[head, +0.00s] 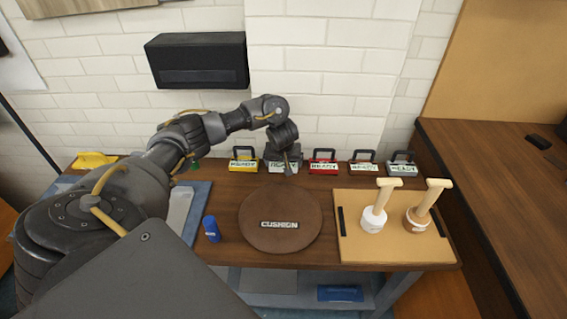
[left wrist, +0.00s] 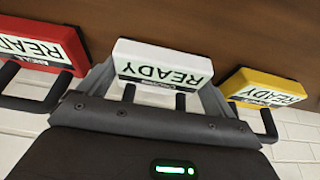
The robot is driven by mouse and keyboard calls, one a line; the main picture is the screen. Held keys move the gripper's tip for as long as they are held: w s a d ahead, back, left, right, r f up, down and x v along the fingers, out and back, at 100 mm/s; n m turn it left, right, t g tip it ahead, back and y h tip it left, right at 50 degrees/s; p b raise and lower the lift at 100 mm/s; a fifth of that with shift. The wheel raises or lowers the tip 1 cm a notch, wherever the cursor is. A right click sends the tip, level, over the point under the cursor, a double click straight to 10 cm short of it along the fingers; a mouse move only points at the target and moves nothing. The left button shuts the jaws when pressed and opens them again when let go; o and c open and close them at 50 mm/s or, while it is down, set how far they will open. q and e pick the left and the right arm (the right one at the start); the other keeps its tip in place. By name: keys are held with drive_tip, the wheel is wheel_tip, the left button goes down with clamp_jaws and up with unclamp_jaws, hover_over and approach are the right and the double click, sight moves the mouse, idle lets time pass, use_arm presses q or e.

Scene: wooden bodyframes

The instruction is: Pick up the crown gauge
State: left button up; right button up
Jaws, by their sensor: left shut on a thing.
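Several small gauges with handles and READY labels stand in a row at the back of the wooden table. A white one (head: 283,167), second from the left, is at my left gripper (head: 285,156). In the left wrist view this white gauge (left wrist: 162,62) sits between the fingers of my left gripper (left wrist: 155,95), which is shut on it, seemingly at its dark handle. The small name line under READY is too small to read, so I cannot tell which is the crown gauge. A red gauge (left wrist: 40,42) and a yellow gauge (left wrist: 265,88) flank it. My right gripper is out of view.
A round brown cushion board (head: 280,218) lies mid-table. A blue cylinder (head: 211,229) stands to its left. A tan board (head: 390,246) on the right bears two wooden-handled tools (head: 377,207). A black box (head: 197,61) hangs on the brick wall above.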

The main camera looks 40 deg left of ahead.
sight(283, 164)
use_arm(q)
drive_tip(key=shift+r, duration=0.7)
drive_tip(key=r+p, duration=0.1)
drive_tip(key=r, duration=0.1)
drive_tip(key=r+p, duration=0.1)
drive_tip(key=shift+s+d+r+p, duration=0.1)
drive_tip(key=shift+s+r+p, duration=0.15)
drive_tip(key=shift+r+p, duration=0.1)
drive_tip(key=s+d+r+p, duration=0.5)
drive_tip(key=s+r+p, duration=0.2)
drive_tip(key=s+p, duration=0.5)
drive_tip(key=p, duration=0.3)
drive_tip(key=shift+s+d+r+p, duration=0.2)
drive_tip(key=shift+r+p, duration=0.15)
drive_tip(key=shift+r, duration=0.05)
